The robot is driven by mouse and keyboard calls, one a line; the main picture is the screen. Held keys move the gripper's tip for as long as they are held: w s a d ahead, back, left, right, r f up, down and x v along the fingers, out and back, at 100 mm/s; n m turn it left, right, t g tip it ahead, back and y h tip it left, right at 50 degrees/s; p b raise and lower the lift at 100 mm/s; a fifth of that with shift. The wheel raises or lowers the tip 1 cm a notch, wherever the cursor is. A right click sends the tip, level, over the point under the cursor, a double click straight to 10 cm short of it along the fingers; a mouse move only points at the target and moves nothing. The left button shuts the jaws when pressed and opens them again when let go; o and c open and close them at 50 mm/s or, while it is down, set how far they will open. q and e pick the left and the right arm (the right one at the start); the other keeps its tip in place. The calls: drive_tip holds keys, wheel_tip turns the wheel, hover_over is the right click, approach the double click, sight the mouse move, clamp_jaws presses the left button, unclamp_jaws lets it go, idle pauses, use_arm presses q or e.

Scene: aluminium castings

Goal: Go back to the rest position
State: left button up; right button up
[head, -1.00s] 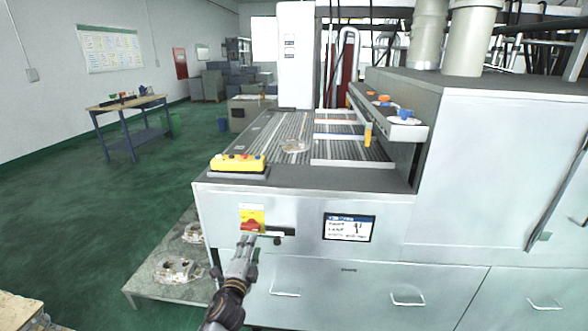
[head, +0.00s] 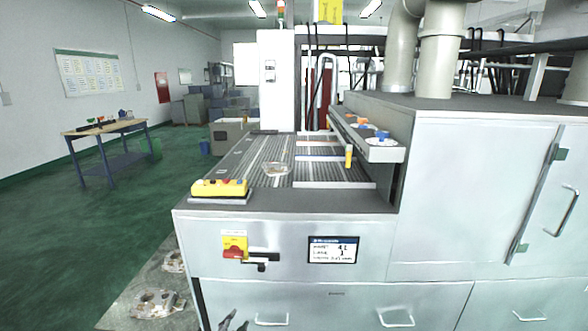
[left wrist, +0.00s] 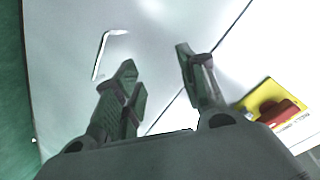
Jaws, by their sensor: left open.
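My left gripper (head: 234,325) shows only by its fingertips at the bottom edge of the head view, in front of the machine's lower drawer front. In the left wrist view my left gripper (left wrist: 160,85) is open and empty, its two fingers apart over the pale panel (left wrist: 160,30). The red knob on a yellow plate (head: 234,246) is on the machine front, above the gripper and apart from it. That knob also shows at the right of the left wrist view (left wrist: 276,112). My right gripper is not in view.
The grey machine (head: 290,230) fills the middle and right, with drawer handles (head: 272,320) and a screen (head: 333,250). A yellow button box (head: 220,190) sits on its corner. A low platform with castings (head: 157,303) stands at its left. Green floor (head: 90,235) is clear further left.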

use_arm(q)
drive_tip(key=s+a+f+n+g, duration=0.2)
drive_tip(key=s+f, duration=0.4)
drive_tip(key=f, duration=0.4)
drive_tip(key=s+a+f+n+g+y, duration=0.1)
drive_tip(key=s+a+f+g, duration=0.1)
drive_tip(key=s+f, duration=0.55)
drive_tip(key=s+a+f+n+g, duration=0.25)
drive_tip(key=s+f, duration=0.25)
drive_tip(key=f, duration=0.7)
drive_tip(key=s+a+f+g, duration=0.2)
drive_tip(key=s+f, duration=0.2)
drive_tip(key=s, duration=0.7)
drive_tip(key=s+a+f+n+g+p, duration=0.1)
drive_tip(key=s+f, duration=0.3)
drive_tip(key=s, duration=0.8)
drive_tip(key=s+a+f+g+y, duration=0.1)
drive_tip(key=s+a+f+g, duration=0.2)
drive_tip(key=s, duration=0.8)
drive_tip(key=shift+s+f, duration=0.25)
drive_tip(key=shift+f, duration=0.5)
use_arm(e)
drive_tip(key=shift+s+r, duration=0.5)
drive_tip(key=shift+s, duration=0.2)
use_arm(q)
drive_tip(key=shift+a+n, duration=0.1)
drive_tip(key=shift+n, duration=0.15)
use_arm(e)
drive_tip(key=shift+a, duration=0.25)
